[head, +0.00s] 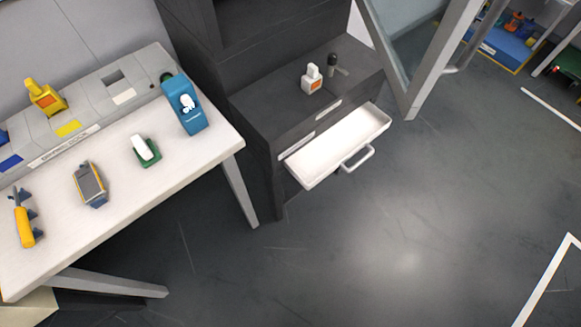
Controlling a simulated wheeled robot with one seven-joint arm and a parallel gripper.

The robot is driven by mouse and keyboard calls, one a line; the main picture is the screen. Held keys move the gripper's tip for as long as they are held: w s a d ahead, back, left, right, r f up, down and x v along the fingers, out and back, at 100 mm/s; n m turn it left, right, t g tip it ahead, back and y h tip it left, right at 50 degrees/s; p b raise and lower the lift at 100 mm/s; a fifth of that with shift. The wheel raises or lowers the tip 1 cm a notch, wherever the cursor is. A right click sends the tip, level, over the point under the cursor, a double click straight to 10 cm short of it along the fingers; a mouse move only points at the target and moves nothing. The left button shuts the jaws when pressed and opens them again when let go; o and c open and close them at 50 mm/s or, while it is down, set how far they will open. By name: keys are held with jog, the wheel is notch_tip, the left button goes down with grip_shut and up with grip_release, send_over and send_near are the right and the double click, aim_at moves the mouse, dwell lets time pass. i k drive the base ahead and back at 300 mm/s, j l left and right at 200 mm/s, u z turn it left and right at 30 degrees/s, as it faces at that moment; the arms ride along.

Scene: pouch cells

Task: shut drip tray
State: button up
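The drip tray (322,165) is a white, shallow, drawer-like tray with a raised rim. It is pulled out from the front of a dark grey cabinet (262,150). A light grey bar handle (357,158) sticks out from its front edge. The tray looks empty. My gripper is not in view.
A small white bottle with an orange label (312,80) and a dark knob (333,62) are on the cabinet's ledge. A glazed door (418,50) stands open at its right. A white table (120,205) with several devices is at left. The floor (370,245) before the tray is clear.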

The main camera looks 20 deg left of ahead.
aim_at(315, 161)
jog(key=k+l+u, duration=0.1)
jog(key=u, duration=0.3)
jog(key=i+l+z, duration=0.1)
jog(key=i+l, duration=0.2)
jog(key=l, duration=0.2)
jog(key=i+l+z, duration=0.15)
jog(key=i+l, duration=0.15)
jog(key=l, duration=0.2)
